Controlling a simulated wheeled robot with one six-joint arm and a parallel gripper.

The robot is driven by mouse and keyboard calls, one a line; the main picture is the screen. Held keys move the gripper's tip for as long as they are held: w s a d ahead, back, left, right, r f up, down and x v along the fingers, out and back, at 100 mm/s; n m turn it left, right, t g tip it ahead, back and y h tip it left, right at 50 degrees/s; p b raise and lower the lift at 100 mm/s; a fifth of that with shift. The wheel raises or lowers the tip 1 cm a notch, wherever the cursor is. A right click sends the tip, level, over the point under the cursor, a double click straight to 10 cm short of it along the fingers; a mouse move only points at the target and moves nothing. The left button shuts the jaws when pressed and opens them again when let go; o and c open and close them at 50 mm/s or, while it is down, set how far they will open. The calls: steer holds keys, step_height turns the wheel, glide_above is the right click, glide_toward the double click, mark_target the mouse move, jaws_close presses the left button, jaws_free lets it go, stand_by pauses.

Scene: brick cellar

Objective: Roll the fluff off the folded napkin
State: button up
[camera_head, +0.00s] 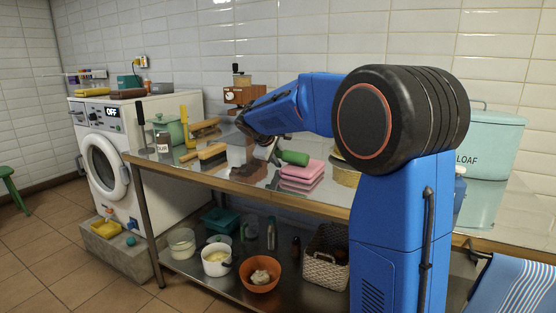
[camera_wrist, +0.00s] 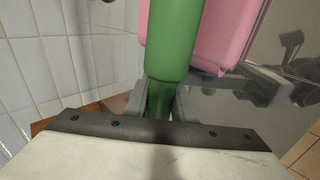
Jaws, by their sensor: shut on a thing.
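The folded napkin (camera_head: 302,174) is a pink layered stack on the metal table. It also shows in the wrist view (camera_wrist: 222,42), behind and right of the green roller. My gripper (camera_head: 272,152) is just left of the napkin. In the wrist view its fingers (camera_wrist: 160,105) are shut on the narrow neck of the green roller (camera_wrist: 170,45). The roller's thick green end (camera_head: 294,158) points toward the napkin, above its back left part in the head view. I cannot tell whether it touches the napkin. I cannot make out any fluff.
A wooden-handled brush (camera_head: 212,152), a jar (camera_head: 164,143) and a green pot (camera_head: 170,128) stand left on the table (camera_head: 215,177). A round tan container (camera_head: 345,174) is right of the napkin, partly behind my arm. A teal loaf bin (camera_head: 492,140) stands farther right.

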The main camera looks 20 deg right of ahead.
steer(key=shift+w+d, duration=1.05)
steer(key=shift+d, duration=0.3)
steer(key=shift+w+d, duration=1)
steer(key=shift+d, duration=0.3)
steer(key=shift+s+a, duration=0.85)
steer(key=shift+a, duration=0.2)
steer(key=shift+s+a, duration=0.85)
steer(key=shift+a, duration=0.25)
steer(key=shift+s+a, duration=0.85)
steer(key=shift+a, duration=0.2)
steer(key=shift+r, duration=3.5)
steer(key=shift+w, duration=0.1)
